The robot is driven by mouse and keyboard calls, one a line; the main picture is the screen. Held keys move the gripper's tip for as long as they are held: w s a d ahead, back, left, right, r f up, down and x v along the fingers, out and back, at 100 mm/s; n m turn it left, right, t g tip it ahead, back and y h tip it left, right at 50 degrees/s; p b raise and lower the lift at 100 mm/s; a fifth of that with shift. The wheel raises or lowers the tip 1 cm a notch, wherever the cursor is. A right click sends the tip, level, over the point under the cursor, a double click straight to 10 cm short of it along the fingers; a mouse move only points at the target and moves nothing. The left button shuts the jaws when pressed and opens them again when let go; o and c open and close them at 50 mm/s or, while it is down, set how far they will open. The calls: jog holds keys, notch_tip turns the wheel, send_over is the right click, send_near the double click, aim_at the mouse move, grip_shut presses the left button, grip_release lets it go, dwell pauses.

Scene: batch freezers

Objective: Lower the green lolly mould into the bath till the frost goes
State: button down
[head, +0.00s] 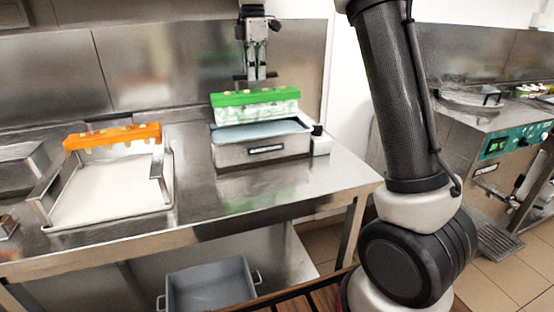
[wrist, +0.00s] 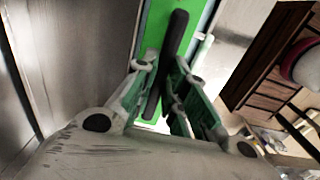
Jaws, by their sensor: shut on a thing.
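The green lolly mould (head: 255,98) has a green top with stick ends showing and a white, frosted lower body. It is above the steel bath (head: 262,153), whose water surface shows just below it. Whether its underside touches the water I cannot tell. My gripper (head: 257,76) comes down from above and is shut on the mould. In the wrist view the fingers (wrist: 163,100) close on a dark bar over the mould's green top (wrist: 155,35).
An orange-topped mould (head: 112,136) rests on a steel rack over a white tray (head: 105,190) at the left. A small white box with a black top (head: 319,141) stands against the bath's right side. A grey bin (head: 210,287) is below the bench. The bench front (head: 240,195) is clear.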

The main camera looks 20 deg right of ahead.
aim_at(256, 104)
jog(key=shift+f, duration=0.1)
jog(key=shift+f, duration=4.8)
dwell(3.1)
